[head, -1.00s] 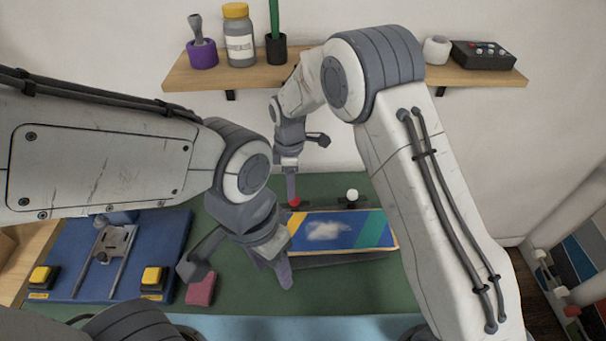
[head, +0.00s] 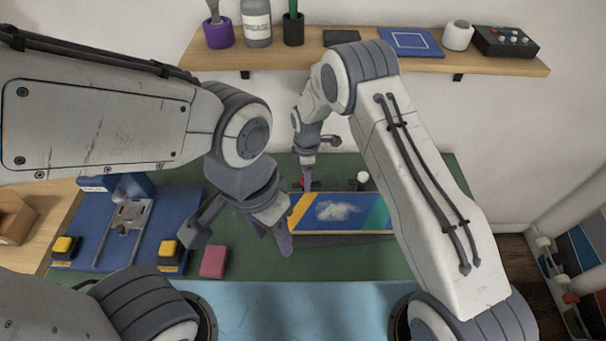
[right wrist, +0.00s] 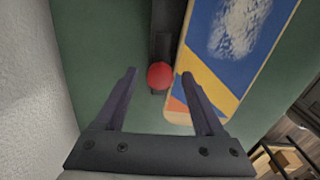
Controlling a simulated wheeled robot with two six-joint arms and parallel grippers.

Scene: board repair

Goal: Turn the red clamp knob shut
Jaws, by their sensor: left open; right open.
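The red clamp knob (right wrist: 159,76) shows in the right wrist view, on a dark clamp bar beside the end of the board (right wrist: 237,50). My right gripper (right wrist: 160,82) is open, with one finger on each side of the knob in that view; I cannot tell whether they touch it. In the head view, my right gripper points down at the board's left end and largely hides the knob. The board (head: 340,211) is blue with yellow and green stripes and a whitish patch. My left gripper (head: 240,238) is open and empty, left of the board.
A white knob (head: 363,177) stands behind the board. A blue fixture (head: 180,207) with yellow-topped blocks and a pink block (head: 214,262) lie to the left. A wooden shelf (head: 270,58) with jars and a control box (head: 504,42) is on the wall. Green mat is free behind.

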